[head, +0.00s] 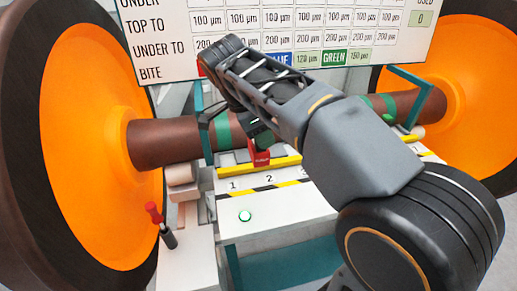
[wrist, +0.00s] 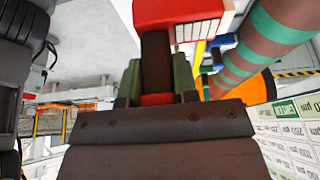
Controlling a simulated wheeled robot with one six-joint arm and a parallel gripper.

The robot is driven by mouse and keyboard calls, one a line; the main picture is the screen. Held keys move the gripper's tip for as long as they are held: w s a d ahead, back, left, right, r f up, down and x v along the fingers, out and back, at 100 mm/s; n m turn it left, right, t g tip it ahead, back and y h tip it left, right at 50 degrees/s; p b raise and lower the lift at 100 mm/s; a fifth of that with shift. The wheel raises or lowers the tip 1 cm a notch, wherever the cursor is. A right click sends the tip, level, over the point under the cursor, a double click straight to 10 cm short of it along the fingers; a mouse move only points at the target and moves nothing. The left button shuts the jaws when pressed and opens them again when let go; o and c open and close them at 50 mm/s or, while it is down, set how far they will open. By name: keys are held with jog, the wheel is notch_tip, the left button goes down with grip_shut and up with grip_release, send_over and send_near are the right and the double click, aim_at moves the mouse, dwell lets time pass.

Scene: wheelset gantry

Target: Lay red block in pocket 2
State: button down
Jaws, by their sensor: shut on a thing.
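The red block (head: 260,158) hangs below my gripper (head: 260,138) in the head view, just above or at the yellow-edged strip behind the number 2 label. I cannot tell whether it touches the strip. In the wrist view the red block (wrist: 180,14) has a white striped patch. A dark upright part lies between the green-padded fingers of my gripper (wrist: 158,80), which are shut on it. Pocket 2 (head: 269,177) is marked by its number on the white bench; its opening is hidden behind the block and the arm.
A brown axle (head: 165,141) with green bands runs behind the bench between two orange wheels (head: 90,110). A white sign board (head: 300,40) stands behind. A red-topped lever (head: 154,213) and a lit green button (head: 245,216) are at front left.

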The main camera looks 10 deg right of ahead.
jog(key=w+d+f+p, duration=0.1)
jog(key=w+f, duration=0.3)
jog(key=w+d+f+p, duration=0.1)
jog(key=w+d+f, duration=0.1)
jog(key=w+f, duration=0.2)
jog(key=w+d+f+p, duration=0.1)
jog(key=w+f, duration=0.3)
jog(key=w, duration=0.2)
jog(key=shift+d+f, duration=0.1)
jog(key=shift+d, duration=0.2)
jog(key=shift+f, duration=0.35)
jog(key=shift+f, duration=0.2)
jog(key=c, duration=0.9)
grip_release()
jog(key=shift+r, duration=0.1)
